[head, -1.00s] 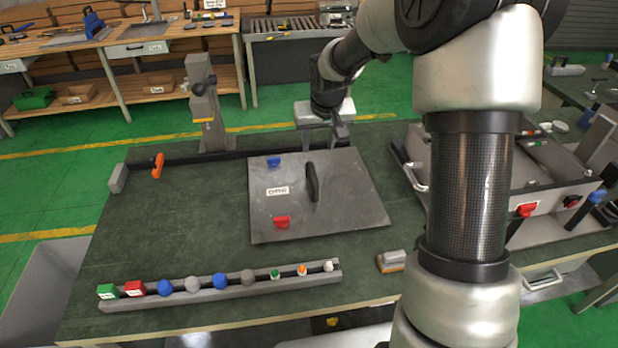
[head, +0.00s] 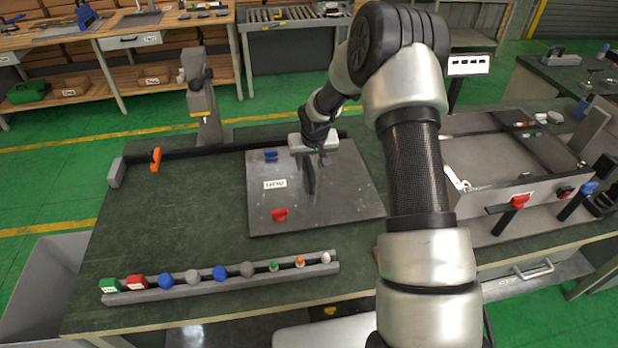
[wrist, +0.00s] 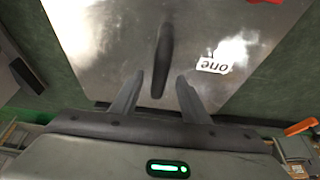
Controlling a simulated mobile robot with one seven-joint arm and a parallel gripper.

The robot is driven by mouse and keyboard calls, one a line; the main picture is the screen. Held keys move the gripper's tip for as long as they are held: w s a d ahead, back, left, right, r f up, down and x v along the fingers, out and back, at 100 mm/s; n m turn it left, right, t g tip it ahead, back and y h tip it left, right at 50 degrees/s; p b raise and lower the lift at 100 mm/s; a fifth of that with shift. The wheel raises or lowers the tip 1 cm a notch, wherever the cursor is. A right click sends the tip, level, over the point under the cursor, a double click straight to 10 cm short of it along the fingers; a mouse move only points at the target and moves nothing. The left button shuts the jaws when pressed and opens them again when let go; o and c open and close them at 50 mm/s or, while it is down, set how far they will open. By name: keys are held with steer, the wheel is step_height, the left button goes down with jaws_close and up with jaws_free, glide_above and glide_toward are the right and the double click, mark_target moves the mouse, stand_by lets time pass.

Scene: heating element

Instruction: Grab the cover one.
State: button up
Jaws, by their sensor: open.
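The cover (head: 345,208) is a flat grey metal plate lying on the green-topped table, with a dark upright handle (head: 308,178) near its middle. It carries a white label (head: 274,184), a blue piece (head: 271,155) and a red piece (head: 280,214). In the wrist view the label (wrist: 214,64) ends in "one" and the handle (wrist: 162,50) points toward the jaws. My gripper (wrist: 155,88) is open, its fingers on either side of the handle's near end. In the head view it is above the plate's far part, partly hiding the handle's top.
A rail (head: 220,280) with several coloured knobs runs along the table's front. A grey post (head: 203,100) stands at the back, with an orange clamp (head: 155,158) to its left. A metal box (head: 500,170) with red and blue handles stands right. The table's left is clear.

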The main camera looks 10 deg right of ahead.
steer(key=shift+w+f, duration=0.1)
steer(key=shift+f, duration=0.15)
jaws_close()
stand_by(1.2)
steer(key=shift+w+r, duration=0.15)
